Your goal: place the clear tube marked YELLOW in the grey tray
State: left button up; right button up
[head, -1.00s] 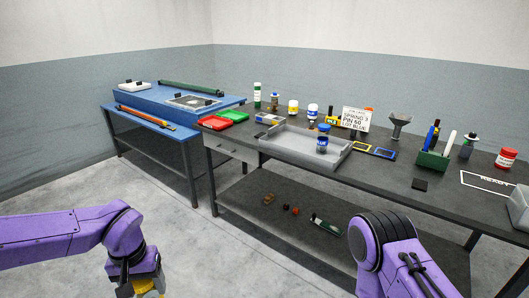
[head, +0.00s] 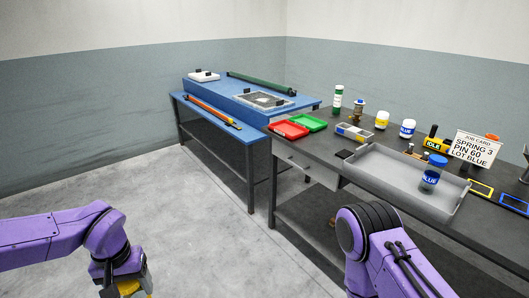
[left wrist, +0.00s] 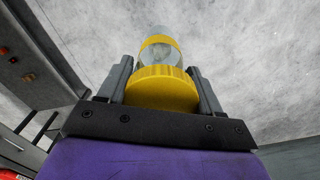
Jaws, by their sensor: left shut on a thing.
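My left gripper (head: 128,286) is at the bottom left of the head view, over the floor and well away from the grey tray. It is shut on a clear tube with a yellow cap (left wrist: 165,87) and a yellow band, which shows in the left wrist view between the fingers. In the head view only a bit of its yellow shows at the bottom edge. The grey tray (head: 388,171) lies on the dark bench at the right. A clear tube with a blue cap, marked BLUE (head: 432,173), stands inside the tray's right part. My right gripper is out of view.
Red (head: 288,130) and green (head: 310,122) bins lie behind the tray to the left. Yellow-capped (head: 382,120) and blue-capped (head: 407,129) jars and a job card (head: 476,149) stand behind it. The tray's left part is clear. A blue table (head: 225,104) stands further back.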

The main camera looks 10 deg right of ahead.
aim_at(382, 171)
jog(key=z, duration=0.2)
jog(key=i, duration=0.95)
jog(key=z, duration=1.25)
jog(key=i, duration=0.6)
jog(key=z, duration=0.65)
